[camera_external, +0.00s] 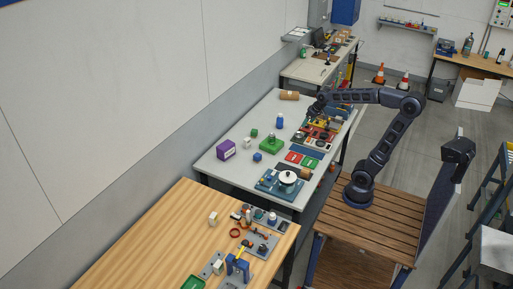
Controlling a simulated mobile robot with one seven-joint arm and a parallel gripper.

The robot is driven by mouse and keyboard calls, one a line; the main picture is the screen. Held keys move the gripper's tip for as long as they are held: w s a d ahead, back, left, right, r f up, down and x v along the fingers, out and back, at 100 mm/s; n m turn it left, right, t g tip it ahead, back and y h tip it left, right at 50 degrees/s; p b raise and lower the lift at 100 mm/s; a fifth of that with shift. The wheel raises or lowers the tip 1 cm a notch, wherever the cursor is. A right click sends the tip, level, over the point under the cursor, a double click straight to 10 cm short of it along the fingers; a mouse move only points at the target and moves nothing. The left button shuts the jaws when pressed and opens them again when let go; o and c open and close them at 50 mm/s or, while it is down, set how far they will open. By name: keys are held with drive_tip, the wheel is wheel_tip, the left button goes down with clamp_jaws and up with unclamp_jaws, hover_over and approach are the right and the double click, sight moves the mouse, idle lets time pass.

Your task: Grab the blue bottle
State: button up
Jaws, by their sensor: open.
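A small blue bottle (280,121) with a pale top stands upright on the grey table, near its middle. My gripper (313,110) is at the end of my dark arm, to the right of the bottle and apart from it. It hovers around the far right part of the same table, above or beside a board of tools. The gripper is small and dark here, and its fingers are hard to make out. It is open, and I see nothing held in it.
A purple box (226,149), a blue cube (257,156), a green block (270,143) and a brown cylinder (289,95) are on the grey table (215,172). Panels with parts line its right side. A wooden table (150,245) stands in front. The table's left rear is mostly clear.

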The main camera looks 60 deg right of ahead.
drive_tip(key=w+d+f+m, duration=0.2)
drive_tip(key=w+d, duration=0.4)
drive_tip(key=w, duration=0.4)
drive_tip(key=m+g+h, duration=0.1)
drive_tip(key=m+h, duration=0.3)
approach(280, 119)
drive_tip(key=d+f, duration=0.2)
drive_tip(key=x, duration=1)
drive_tip(key=shift+w+d, duration=0.1)
drive_tip(key=shift+w, duration=0.35)
drive_tip(key=shift+c, duration=0.3)
drive_tip(key=c, duration=1.2)
drive_tip(key=shift+r, duration=0.1)
